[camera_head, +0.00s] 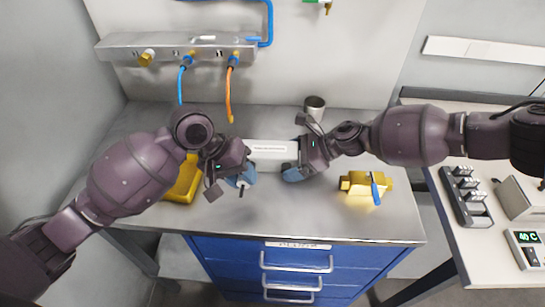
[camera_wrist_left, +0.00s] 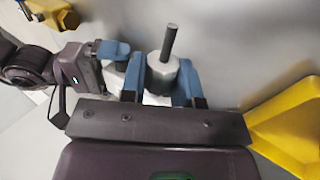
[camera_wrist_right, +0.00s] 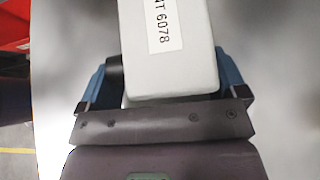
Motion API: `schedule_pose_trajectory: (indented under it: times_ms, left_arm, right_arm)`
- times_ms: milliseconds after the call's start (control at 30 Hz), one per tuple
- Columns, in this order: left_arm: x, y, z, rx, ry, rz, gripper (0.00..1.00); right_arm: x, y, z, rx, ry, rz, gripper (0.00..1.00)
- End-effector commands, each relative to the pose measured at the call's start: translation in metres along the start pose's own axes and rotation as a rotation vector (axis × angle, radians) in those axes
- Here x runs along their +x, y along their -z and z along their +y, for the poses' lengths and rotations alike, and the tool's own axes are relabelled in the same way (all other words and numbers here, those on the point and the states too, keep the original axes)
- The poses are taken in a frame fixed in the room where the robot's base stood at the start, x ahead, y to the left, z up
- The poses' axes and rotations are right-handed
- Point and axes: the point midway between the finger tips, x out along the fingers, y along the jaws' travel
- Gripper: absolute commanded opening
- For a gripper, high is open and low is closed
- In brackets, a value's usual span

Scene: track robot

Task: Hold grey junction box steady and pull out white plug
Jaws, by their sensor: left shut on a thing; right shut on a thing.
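The junction box (camera_head: 270,150) is pale grey with a printed label and lies on the bench between my two grippers. It fills the upper middle of the right wrist view (camera_wrist_right: 185,75). My right gripper (camera_head: 295,172) is shut on its right end, with one blue finger on each side. The white plug (camera_wrist_left: 160,75) is a short cylinder with a dark grey cable stub. My left gripper (camera_wrist_left: 160,80) is shut on it, at the box's left end in the head view (camera_head: 241,180). The fingers hide where plug and box meet, so I cannot tell whether they touch.
A yellow bin (camera_head: 183,182) stands left of my left gripper. A metal cup (camera_head: 315,105) stands behind. Blue and orange hoses (camera_head: 230,95) hang from the wall rail. The bench front is clear.

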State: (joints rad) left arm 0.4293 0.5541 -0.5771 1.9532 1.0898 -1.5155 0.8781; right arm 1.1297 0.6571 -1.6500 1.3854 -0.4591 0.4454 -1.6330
Motion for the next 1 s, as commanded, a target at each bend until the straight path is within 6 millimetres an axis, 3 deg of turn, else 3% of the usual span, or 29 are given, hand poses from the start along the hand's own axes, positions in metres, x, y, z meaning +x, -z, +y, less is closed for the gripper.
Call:
schedule_pose_trajectory:
  times_ms: [533, 900, 933, 1000]
  left_arm:
    - [-0.023, 0.000, 0.013, 0.000, 0.000, 0.001, 0.00]
    - [-0.026, 0.000, 0.015, 0.000, 0.000, 0.001, 0.00]
    - [-0.026, 0.000, 0.015, 0.000, 0.000, 0.001, 0.00]
    - [-0.026, 0.000, 0.015, 0.000, 0.000, 0.001, 0.00]
  right_arm:
    - [0.000, -0.001, 0.000, -0.001, 0.001, -0.001, 0.62]
    - [0.000, -0.001, 0.000, -0.001, 0.001, -0.001, 0.62]
    - [0.000, -0.001, 0.000, -0.001, 0.001, -0.001, 0.92]
    - [0.000, -0.001, 0.000, -0.001, 0.001, -0.001, 1.00]
